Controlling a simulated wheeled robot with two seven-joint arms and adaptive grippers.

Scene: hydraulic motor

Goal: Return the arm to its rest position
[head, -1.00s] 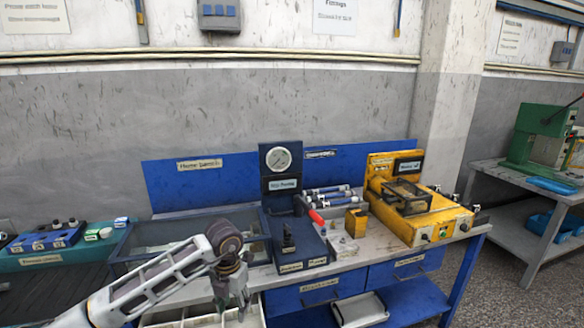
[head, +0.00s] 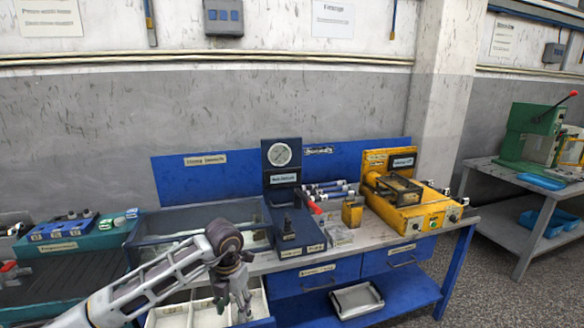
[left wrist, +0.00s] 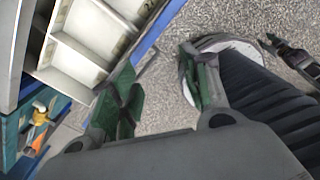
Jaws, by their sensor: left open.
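My left arm comes in from the lower left in the head view. Its left gripper (head: 236,296) hangs pointing down in front of the bench, over the front of an open white drawer. In the left wrist view the two green-padded fingers of the left gripper (left wrist: 160,95) are spread apart with nothing between them. Below them I see the speckled floor and a round white and dark part of my own body. My right gripper cannot be made out in the head view.
The open compartmented drawer (head: 180,317) sticks out below the bench. It also shows in the left wrist view (left wrist: 75,60). On the bench stand a blue gauge stand (head: 283,200) and a yellow machine (head: 425,214). A green press (head: 530,135) stands on a right-hand table.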

